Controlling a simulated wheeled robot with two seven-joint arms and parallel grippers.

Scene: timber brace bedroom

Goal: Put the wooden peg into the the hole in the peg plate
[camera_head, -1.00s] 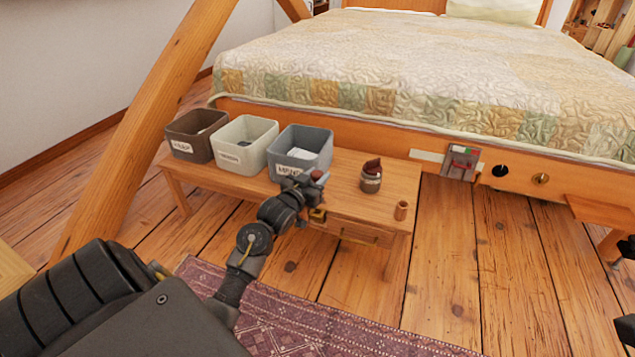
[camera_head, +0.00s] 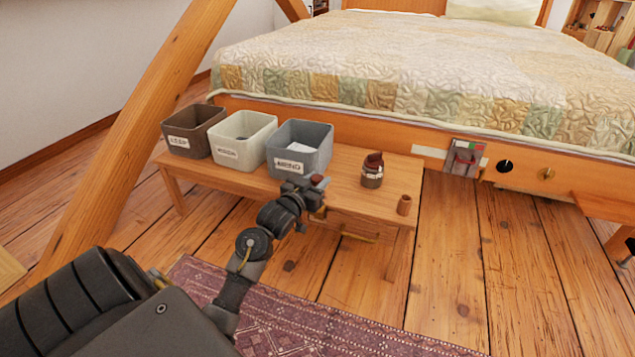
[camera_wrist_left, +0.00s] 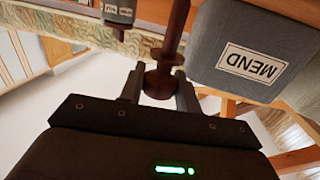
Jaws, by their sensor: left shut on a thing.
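My left gripper (camera_head: 312,186) is shut on a dark brown turned wooden piece, which looks like the wooden peg (camera_head: 319,180). In the left wrist view the peg (camera_wrist_left: 177,28) has a round knob between the two fingers (camera_wrist_left: 160,88) and a shaft reaching away from them. The gripper is by the table's front edge, in front of the grey MEND bin. I cannot clearly identify the peg plate. The bed's front rail has a dark round hole (camera_head: 505,166) and a brass-coloured round fitting (camera_head: 547,174). My right gripper is not in view.
A slanted timber brace (camera_head: 140,120) stands left. Floor right of the table is clear.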

